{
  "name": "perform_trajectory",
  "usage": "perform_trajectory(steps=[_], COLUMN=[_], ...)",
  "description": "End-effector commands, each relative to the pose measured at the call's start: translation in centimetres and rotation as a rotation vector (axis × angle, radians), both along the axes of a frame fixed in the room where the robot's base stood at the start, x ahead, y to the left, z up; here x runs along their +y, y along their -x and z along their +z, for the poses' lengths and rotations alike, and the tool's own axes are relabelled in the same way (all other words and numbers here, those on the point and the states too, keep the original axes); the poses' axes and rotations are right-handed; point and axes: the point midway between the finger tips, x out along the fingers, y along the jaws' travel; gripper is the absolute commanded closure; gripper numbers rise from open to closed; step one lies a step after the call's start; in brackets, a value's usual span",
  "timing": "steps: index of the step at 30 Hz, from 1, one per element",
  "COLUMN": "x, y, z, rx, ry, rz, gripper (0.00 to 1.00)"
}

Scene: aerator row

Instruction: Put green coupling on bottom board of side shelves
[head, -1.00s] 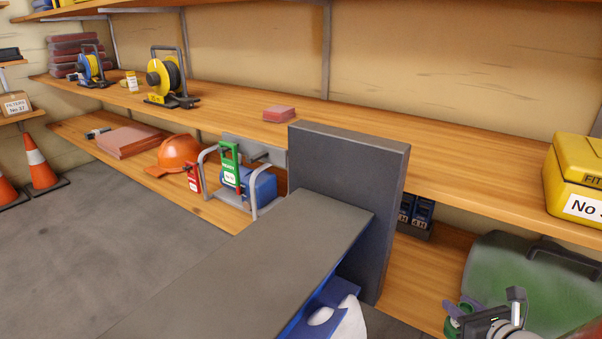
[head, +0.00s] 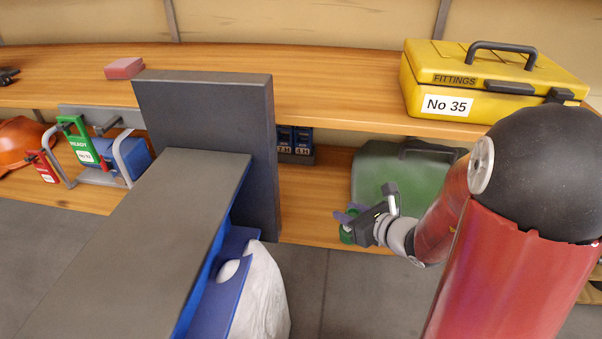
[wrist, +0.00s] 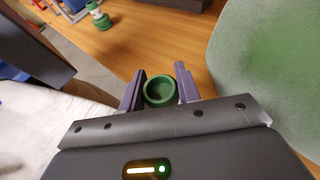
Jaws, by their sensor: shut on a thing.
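The green coupling is a short ring (wrist: 160,91) held between the two purple fingers of my gripper (wrist: 160,86) in the wrist view. In the head view the coupling (head: 346,235) shows as a small green piece at the tip of my gripper (head: 352,221), right of centre. It is in front of the lower wooden board (head: 318,215), beside the green case.
A green case (head: 378,180) stands right on the lower board. A dark upright panel (head: 215,140) and grey top (head: 150,240) stand left, with a white bag (head: 262,295) below. A yellow case (head: 480,85) sits on the upper board. A green-and-white item (wrist: 99,17) stands farther off.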

Motion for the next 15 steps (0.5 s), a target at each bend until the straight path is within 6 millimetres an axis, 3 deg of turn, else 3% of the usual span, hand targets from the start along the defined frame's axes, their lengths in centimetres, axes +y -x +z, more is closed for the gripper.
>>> perform_trajectory(steps=[9, 15], x=[5.0, 7.3], y=[-7.0, -10.7], z=[0.0, 0.0], rx=[-0.001, -0.001], ry=[0.0, 0.0], rz=[0.006, 0.003], gripper=[0.98, 0.98])
